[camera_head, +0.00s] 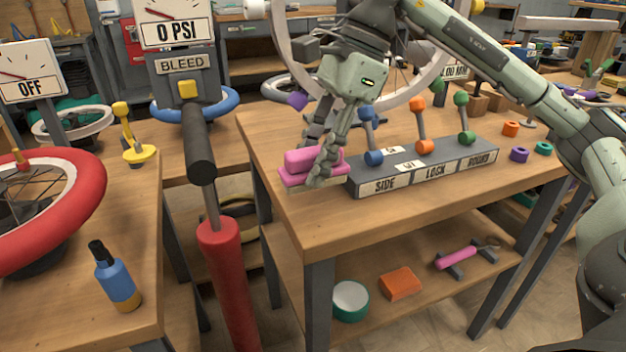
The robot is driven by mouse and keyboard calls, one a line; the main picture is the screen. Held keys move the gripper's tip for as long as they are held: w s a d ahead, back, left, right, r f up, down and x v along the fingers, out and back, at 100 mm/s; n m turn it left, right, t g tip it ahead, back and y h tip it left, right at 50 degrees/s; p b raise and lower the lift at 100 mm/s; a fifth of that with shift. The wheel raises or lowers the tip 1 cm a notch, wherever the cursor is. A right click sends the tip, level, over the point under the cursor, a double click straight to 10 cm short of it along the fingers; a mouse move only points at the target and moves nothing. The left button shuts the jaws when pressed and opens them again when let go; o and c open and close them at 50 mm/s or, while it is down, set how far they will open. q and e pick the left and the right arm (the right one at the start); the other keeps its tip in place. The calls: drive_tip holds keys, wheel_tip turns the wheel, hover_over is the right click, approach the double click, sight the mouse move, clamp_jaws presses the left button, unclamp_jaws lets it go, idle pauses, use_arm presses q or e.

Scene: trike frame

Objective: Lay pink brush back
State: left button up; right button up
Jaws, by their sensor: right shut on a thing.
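A pink block-shaped brush (298,173), with a raised block on a flat base, is at the front left edge of the middle workbench. My right gripper (324,168) is shut on it, fingers pointing down. It is at about bench-top height; I cannot tell whether it touches the wood. A pink-handled tool (456,258) lies across a small dark rack on the shelf below. My left gripper is not in view.
A wheel rim (283,50) rises behind. An orange block (400,283) and a round green-and-white tub (350,300) sit on the shelf. A red pump (228,285) stands left.

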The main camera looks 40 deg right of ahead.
wheel_tip(320, 180, down, 4)
drive_tip(key=shift+r, duration=0.25)
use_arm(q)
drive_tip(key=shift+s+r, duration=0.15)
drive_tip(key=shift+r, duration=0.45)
use_arm(e)
drive_tip(key=shift+f+b, duration=0.1)
drive_tip(key=shift+b, duration=0.25)
drive_tip(key=o, duration=1)
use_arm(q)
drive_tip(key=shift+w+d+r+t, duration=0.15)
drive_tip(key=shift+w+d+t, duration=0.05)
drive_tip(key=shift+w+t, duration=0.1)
